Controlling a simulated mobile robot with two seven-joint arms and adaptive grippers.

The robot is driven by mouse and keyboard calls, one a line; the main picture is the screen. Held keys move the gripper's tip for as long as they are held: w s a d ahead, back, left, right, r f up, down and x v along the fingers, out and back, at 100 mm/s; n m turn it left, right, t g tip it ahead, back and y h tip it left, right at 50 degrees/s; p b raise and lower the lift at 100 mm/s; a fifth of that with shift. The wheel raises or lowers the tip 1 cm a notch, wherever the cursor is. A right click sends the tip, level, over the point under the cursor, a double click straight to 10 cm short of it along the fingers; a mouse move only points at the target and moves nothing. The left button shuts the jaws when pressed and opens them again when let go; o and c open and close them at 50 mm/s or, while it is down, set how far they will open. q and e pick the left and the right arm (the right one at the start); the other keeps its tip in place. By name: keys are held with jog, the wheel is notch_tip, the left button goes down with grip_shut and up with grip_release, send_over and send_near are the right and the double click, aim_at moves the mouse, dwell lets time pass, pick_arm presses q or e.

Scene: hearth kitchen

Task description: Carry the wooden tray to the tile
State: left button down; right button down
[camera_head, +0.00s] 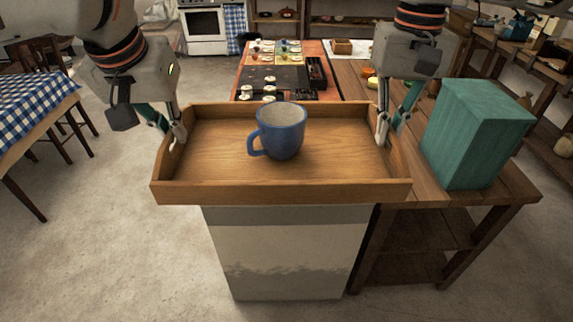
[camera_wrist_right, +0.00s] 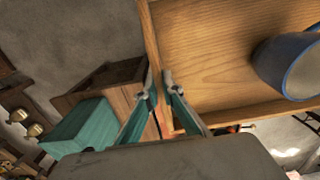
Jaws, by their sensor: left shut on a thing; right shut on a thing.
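The wooden tray (camera_head: 215,160) is held level in front of me, with a blue mug (camera_head: 283,135) standing upright on it. My left gripper (camera_head: 177,135) is shut on the tray's left end wall. My right gripper (camera_head: 384,137) is shut on the tray's right end wall. In the right wrist view the right gripper's fingers (camera_wrist_right: 160,82) pinch the tray's rim (camera_wrist_right: 151,45), and part of the mug (camera_wrist_right: 290,65) shows at the right. I cannot make out the tile for certain in either view.
A teal box (camera_head: 470,135) stands on the wooden counter (camera_head: 510,185) just right of the tray. A pale block-like stand (camera_head: 285,250) shows below the tray. A long table with dishes (camera_head: 280,70) lies beyond it. A checkered table (camera_head: 30,100) is at left.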

pick_arm(q)
jog(key=shift+w+a, duration=0.1)
pick_arm(e)
jog(key=shift+d, duration=0.25)
jog(key=shift+w, duration=0.1)
